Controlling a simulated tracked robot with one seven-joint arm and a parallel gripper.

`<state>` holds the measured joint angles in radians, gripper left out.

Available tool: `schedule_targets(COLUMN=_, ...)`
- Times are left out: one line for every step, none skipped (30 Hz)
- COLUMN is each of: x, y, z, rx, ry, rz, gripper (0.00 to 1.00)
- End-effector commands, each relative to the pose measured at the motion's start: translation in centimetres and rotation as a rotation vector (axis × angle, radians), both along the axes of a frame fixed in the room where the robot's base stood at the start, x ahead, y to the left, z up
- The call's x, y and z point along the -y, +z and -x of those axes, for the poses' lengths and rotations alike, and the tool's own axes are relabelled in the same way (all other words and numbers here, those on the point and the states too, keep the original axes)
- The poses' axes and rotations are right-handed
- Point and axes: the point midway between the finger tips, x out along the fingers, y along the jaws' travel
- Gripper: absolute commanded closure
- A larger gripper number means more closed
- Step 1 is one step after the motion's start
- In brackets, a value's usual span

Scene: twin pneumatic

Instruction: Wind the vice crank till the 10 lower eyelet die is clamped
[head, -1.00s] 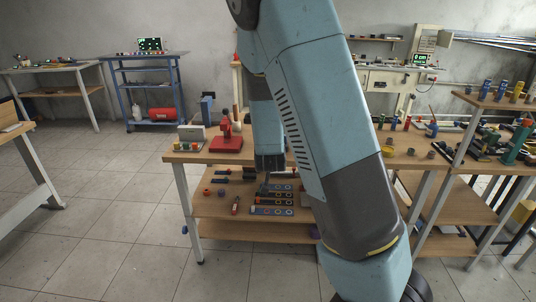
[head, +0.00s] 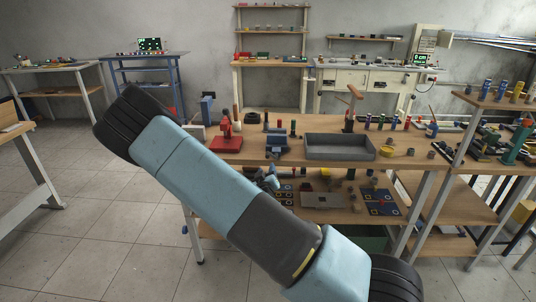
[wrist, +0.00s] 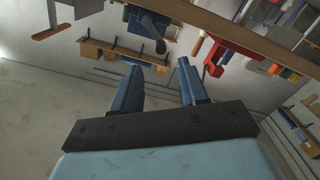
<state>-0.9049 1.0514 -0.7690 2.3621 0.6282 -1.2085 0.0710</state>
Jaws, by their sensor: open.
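A small blue vice (head: 277,146) stands near the front edge of the bench, right of the red press. In the wrist view, a blue body with a dark rod and rounded knob (wrist: 155,32) appears beyond my fingers; it looks like the vice and its crank. My gripper (wrist: 159,68) is open, with nothing between its two blue fingers, and is apart from the knob. In the head view my arm crosses the front of the bench, and the gripper cannot be made out clearly. I cannot identify the 10 lower eyelet die or tell whether it is between the jaws.
The red press (head: 227,138) stands left of the vice and also shows in the wrist view (wrist: 216,55). A grey tray (head: 340,147) lies to the right. The lower shelf holds plates with small parts, including a blue one (head: 381,202). The bench edge (wrist: 235,32) is close.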

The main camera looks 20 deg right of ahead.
Motion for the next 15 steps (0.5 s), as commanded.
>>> schedule_targets(x=-0.1, y=0.0, z=0.0, rx=0.007, ry=0.006, rz=0.012, gripper=0.57)
schedule_targets(x=-0.1, y=0.0, z=0.0, rx=0.011, ry=0.009, rz=0.016, gripper=0.57)
schedule_targets(x=-0.1, y=0.1, z=-0.1, rx=0.015, ry=0.011, rz=0.021, gripper=0.57)
schedule_targets(x=-0.1, y=0.1, z=-0.2, rx=0.017, ry=0.012, rz=0.022, gripper=0.57)
schedule_targets(x=-0.1, y=0.1, z=-0.4, rx=0.018, ry=0.013, rz=0.023, gripper=0.57)
schedule_targets(x=0.0, y=0.1, z=-0.6, rx=0.017, ry=0.012, rz=0.022, gripper=0.57)
schedule_targets(x=0.1, y=0.1, z=-0.9, rx=0.018, ry=0.011, rz=0.022, gripper=0.57)
schedule_targets(x=0.2, y=0.1, z=-1.2, rx=0.017, ry=0.011, rz=0.021, gripper=0.57)
schedule_targets(x=0.4, y=0.1, z=-1.7, rx=0.018, ry=0.011, rz=0.021, gripper=0.57)
schedule_targets(x=0.5, y=0.1, z=-2.1, rx=0.018, ry=0.011, rz=0.021, gripper=0.57)
schedule_targets(x=0.7, y=0.1, z=-2.6, rx=0.018, ry=0.011, rz=0.021, gripper=0.57)
schedule_targets(x=0.9, y=0.1, z=-3.3, rx=0.018, ry=0.011, rz=0.021, gripper=0.57)
schedule_targets(x=1.1, y=0.1, z=-3.8, rx=0.017, ry=0.011, rz=0.021, gripper=0.57)
schedule_targets(x=1.3, y=0.1, z=-4.3, rx=0.017, ry=0.011, rz=0.021, gripper=0.57)
schedule_targets(x=1.4, y=0.1, z=-5.0, rx=0.018, ry=0.011, rz=0.022, gripper=0.57)
